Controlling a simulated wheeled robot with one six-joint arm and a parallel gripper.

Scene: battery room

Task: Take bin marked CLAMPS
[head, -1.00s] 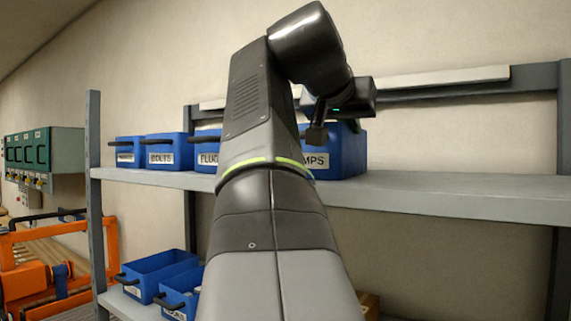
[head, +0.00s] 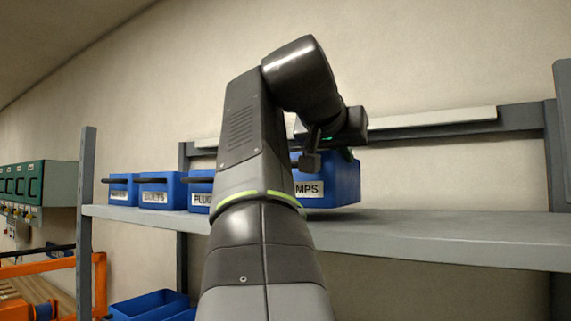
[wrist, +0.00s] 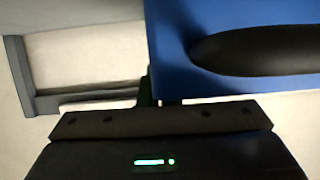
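The blue bin marked CLAMPS (head: 340,187) sits on the upper shelf in the head view. Only "MPS" of its label shows; my arm hides the rest. My gripper (head: 311,160) is at the front of this bin, near its top, with a dark fingertip visible just above the label. In the wrist view a blue bin wall (wrist: 170,50) and a thick black handle (wrist: 265,50) fill the upper right, close to the gripper body. The fingers are mostly hidden, so I cannot tell whether they are around the handle.
Other blue bins, marked BOLTS (head: 160,190) and PLUGS (head: 201,192) among them, stand left on the same shelf (head: 440,235). The shelf right of the CLAMPS bin is clear. A grey upright (head: 87,230) stands at left. More blue bins (head: 150,306) are below.

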